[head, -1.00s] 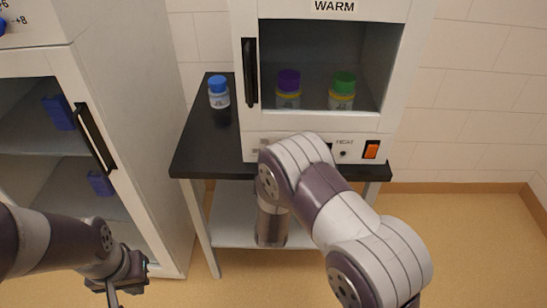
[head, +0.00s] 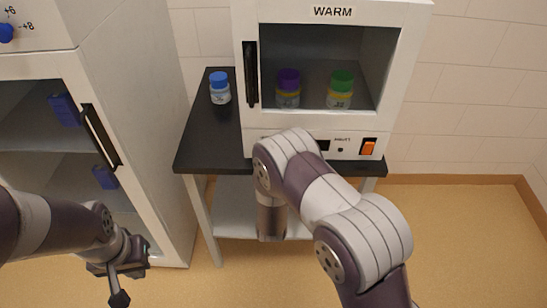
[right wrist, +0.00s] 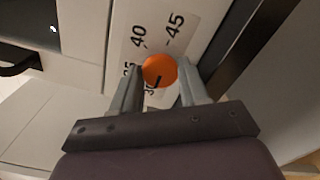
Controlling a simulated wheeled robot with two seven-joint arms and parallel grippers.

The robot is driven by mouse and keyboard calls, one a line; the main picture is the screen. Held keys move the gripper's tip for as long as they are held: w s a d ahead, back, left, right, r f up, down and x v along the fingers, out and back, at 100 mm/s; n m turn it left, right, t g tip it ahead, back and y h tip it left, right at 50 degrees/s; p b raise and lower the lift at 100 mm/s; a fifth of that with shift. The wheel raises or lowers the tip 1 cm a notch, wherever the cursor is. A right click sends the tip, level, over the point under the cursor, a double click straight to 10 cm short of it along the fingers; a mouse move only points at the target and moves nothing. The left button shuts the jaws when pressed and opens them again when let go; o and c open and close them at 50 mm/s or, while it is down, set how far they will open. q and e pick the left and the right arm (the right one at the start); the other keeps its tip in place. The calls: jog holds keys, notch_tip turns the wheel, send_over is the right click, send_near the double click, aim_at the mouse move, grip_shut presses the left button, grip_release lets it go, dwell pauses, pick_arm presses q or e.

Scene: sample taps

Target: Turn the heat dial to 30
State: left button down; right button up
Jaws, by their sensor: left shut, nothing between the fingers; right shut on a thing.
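The heat dial (right wrist: 159,71) is an orange round knob on a white panel in the right wrist view. Labels 40 and 45 are readable beside it; two more, seemingly 35 and 30, are partly covered. Its dark mark points down-left towards the label that looks like 30. My right gripper (right wrist: 157,84) is shut on the dial, one finger on each side. In the head view my right arm hides the dial and this gripper. My left gripper (head: 119,288) is shut and empty at the lower left, in front of the fridge-like cabinet.
The WARM cabinet (head: 333,12) stands on a black table (head: 208,150) and holds a purple-capped jar (head: 288,89) and a green-capped jar (head: 340,91). An orange switch (head: 368,147) is on its panel. A blue-capped jar (head: 220,88) stands left of it. A white cabinet (head: 120,60) is further left.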

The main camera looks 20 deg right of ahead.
jog(key=shift+s+f, duration=0.1)
dwell(0.4)
jog(key=o, duration=1)
jog(key=v, duration=1.2)
jog(key=shift+s+a, duration=0.1)
jog(key=shift+s, duration=0.2)
